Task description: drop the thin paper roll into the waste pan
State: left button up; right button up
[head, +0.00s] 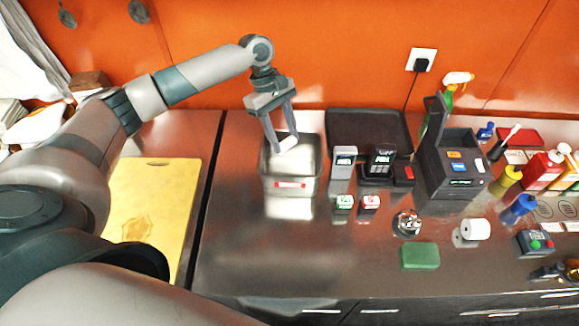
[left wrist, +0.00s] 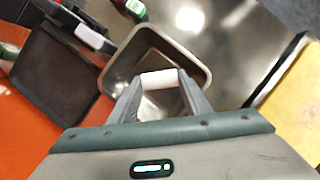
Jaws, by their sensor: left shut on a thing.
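My left gripper (head: 281,143) is shut on the thin paper roll (head: 288,142), a small white cylinder. The gripper points down over the waste pan (head: 292,184), a steel rectangular pan with a red and white label on its front. In the left wrist view the paper roll (left wrist: 160,79) sits between the fingertips of the left gripper (left wrist: 160,90), with the pan's opening (left wrist: 204,72) behind it. The roll appears above or within the pan's mouth; its exact height is hard to tell. My right gripper is not in view.
A thicker white roll (head: 475,229) lies at the right, near a green sponge (head: 420,256). A dark tray (head: 368,128) and card readers (head: 343,161) stand right of the pan. A yellow cutting board (head: 153,205) lies left. The counter front below the pan is clear.

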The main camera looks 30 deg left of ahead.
pick_arm(q)
jog(key=shift+f, duration=0.95)
jog(key=shift+f+b, duration=0.55)
jog(key=shift+f, duration=0.25)
jog(key=o, duration=1.1)
jog(key=shift+r, duration=0.1)
